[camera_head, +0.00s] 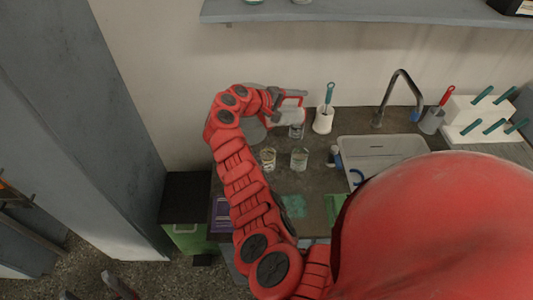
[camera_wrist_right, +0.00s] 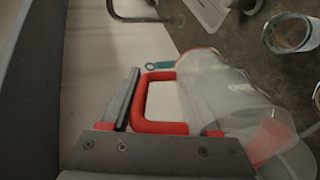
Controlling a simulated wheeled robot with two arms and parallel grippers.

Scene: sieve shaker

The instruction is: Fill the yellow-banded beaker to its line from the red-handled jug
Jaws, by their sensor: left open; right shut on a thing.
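The clear jug (camera_wrist_right: 225,90) with its red handle (camera_wrist_right: 150,100) is held by my right gripper (camera_wrist_right: 125,110), which is shut on the handle. In the head view the jug (camera_head: 286,117) is above the back of the counter, beside a glass vessel (camera_head: 297,131); its tilt and fill are unclear. A beaker with a yellowish tint (camera_head: 268,158) stands in front, probably the yellow-banded one; its line is too small to see. A second beaker (camera_head: 299,159), greener, stands to its right. My left gripper (camera_head: 92,289) seems open and empty at the bottom left, partly cut off.
A white holder with a teal-handled brush (camera_head: 323,121) stands right of the jug. Farther right are a sink (camera_head: 375,148), a tap (camera_head: 400,85) and a white rack (camera_head: 480,120). A shelf (camera_head: 370,12) hangs above. Green mats (camera_head: 294,205) lie on the front counter.

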